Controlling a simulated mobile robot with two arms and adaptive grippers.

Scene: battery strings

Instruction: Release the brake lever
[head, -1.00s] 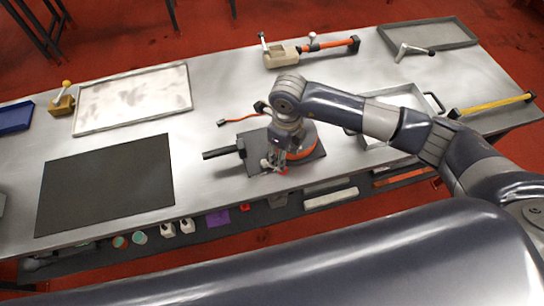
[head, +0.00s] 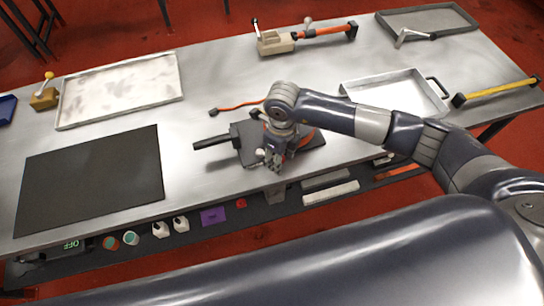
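A device with an orange round part (head: 305,139) on a dark base plate (head: 311,157) sits near the table's front edge in the head view. A dark block (head: 246,138) with a black bar (head: 211,142) pointing left is at its left side. I cannot tell which part is the brake lever. My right gripper (head: 271,160) points down over the front of the device and hides part of it. Its fingers are small and dark, so I cannot tell whether they are open or touch anything. My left gripper is not in view.
A black mat (head: 90,180) and a pale tray (head: 120,90) lie on the left. A beige block with an orange bar (head: 275,42) is at the back. A white tray (head: 395,95), a grey tray (head: 430,20) and a yellow bar (head: 500,90) are on the right.

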